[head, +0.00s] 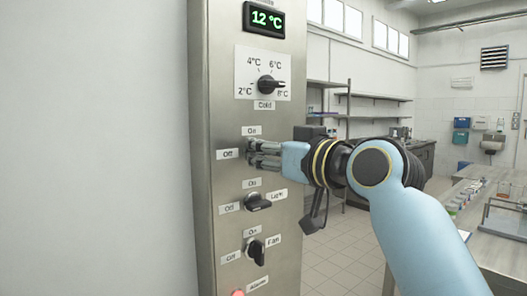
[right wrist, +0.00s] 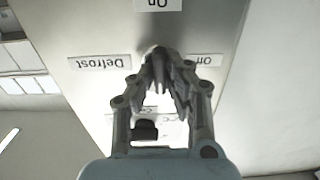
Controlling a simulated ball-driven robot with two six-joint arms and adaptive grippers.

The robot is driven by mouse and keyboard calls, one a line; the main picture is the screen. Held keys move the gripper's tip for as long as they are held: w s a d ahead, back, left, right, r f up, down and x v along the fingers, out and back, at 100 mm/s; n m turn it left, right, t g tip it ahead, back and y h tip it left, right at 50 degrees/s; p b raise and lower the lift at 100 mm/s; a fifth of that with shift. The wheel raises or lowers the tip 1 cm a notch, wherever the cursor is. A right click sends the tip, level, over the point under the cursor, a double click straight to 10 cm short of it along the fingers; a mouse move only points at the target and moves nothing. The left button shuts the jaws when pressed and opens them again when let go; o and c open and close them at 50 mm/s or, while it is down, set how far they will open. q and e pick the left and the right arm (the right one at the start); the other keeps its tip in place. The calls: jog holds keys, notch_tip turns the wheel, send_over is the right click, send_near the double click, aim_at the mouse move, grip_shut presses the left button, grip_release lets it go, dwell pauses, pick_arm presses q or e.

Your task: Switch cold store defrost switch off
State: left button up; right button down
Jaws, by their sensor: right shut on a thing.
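My right gripper (head: 254,152) reaches in from the right to the steel panel (head: 225,100), at the switch between the "On" and "Off" labels (head: 228,154). In the right wrist view my fingers (right wrist: 160,78) are shut around the small defrost switch (right wrist: 154,52), between an upside-down "Defrost" label (right wrist: 100,64) and the "Off" label (right wrist: 208,60). The fingers hide most of the switch, so I cannot tell which way it points. My left gripper is not in view.
Above is the cold dial (head: 266,85) under a display (head: 264,19) reading 12 °C. Below are the light switch (head: 258,203) and the fan switch (head: 256,251), close under my gripper. A red button (head: 238,293) is at the bottom. A work table (head: 503,257) stands at right.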

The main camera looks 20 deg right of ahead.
jog(key=shift+n, duration=0.3)
jog(key=n+b, duration=0.1)
jog(key=n, duration=0.3)
jog(key=n+b, duration=0.2)
jog(key=n, duration=0.2)
jog(key=shift+a+f, duration=0.15)
jog(key=n+b, duration=0.1)
jog(key=n, duration=0.3)
jog(key=shift+n, duration=0.3)
jog(key=shift+s+a+f+n+b, duration=0.1)
jog(key=shift+n+b, duration=0.45)
jog(key=shift+n, duration=0.6)
jog(key=shift+f+n+b, duration=0.1)
jog(key=shift+n+b, duration=0.4)
jog(key=shift+n, duration=0.65)
jog(key=c, duration=1.4)
grip_release()
jog(key=shift+r, duration=0.1)
jog(key=shift+o, duration=0.2)
